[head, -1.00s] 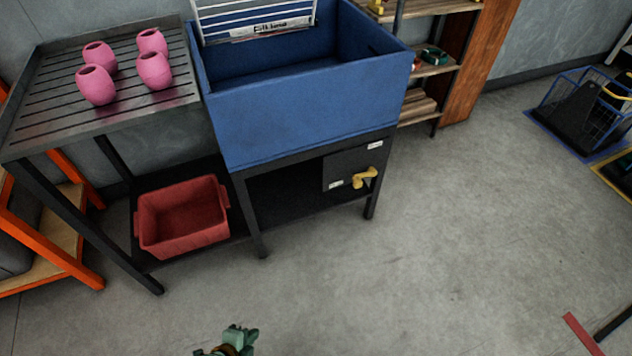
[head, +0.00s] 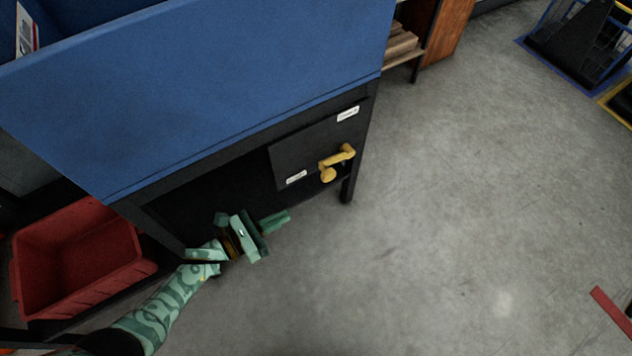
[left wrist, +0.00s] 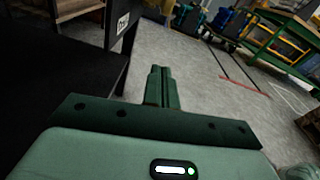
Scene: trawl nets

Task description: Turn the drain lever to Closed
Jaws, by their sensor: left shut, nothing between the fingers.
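The yellow drain lever (head: 338,162) sits on a dark panel (head: 290,160) under the blue sink (head: 220,90). The panel has a white label (head: 348,114) at its upper right and another (head: 296,177) at its lower left; their words are too small to read. The lever slants between them, its upper right end raised. My left gripper (head: 288,216) is shut and empty, below and left of the lever, apart from it. In the left wrist view its shut fingers (left wrist: 162,86) point ahead over the floor; the lever is not seen there. My right gripper is not in view.
A red bin (head: 80,255) sits at the lower left. A sink leg (head: 348,190) stands right of the panel. Shelves (head: 402,45) are behind.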

